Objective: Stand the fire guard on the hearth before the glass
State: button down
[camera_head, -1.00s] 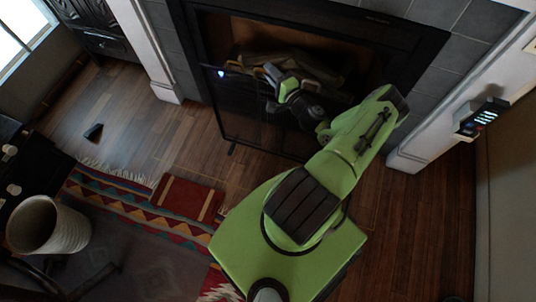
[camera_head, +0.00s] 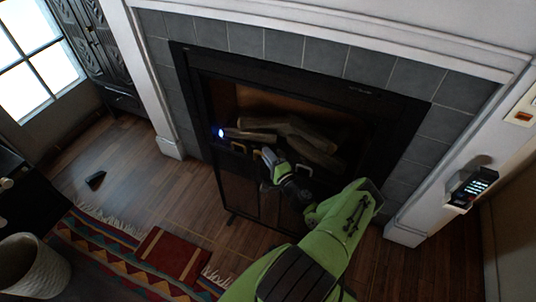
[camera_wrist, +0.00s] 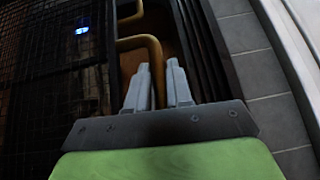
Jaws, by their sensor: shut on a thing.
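The fire guard (camera_head: 238,190) is a dark mesh screen with brass handles at its top. It stands roughly upright in front of the fireplace opening, with a small foot at its lower left near the wood floor; I cannot tell if it touches. My gripper (camera_head: 268,157) is at the guard's top edge. In the wrist view my gripper (camera_wrist: 158,65) has its two grey fingers close together at a brass handle (camera_wrist: 152,45), with the guard's mesh (camera_wrist: 45,80) to the left. My arm hides the guard's right part in the head view.
The fireplace has a dark frame (camera_head: 300,75), logs (camera_head: 290,130) inside and grey tiles (camera_head: 240,38) around. A small blue light (camera_head: 220,132) shows at its left.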

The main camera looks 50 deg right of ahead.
jog(key=shift+f, duration=0.35)
jog(key=shift+r, duration=0.1)
jog(key=c, duration=1.4)
grip_release()
jog(key=shift+f, duration=0.3)
jog(key=o, duration=0.4)
jog(key=shift+r, duration=0.15)
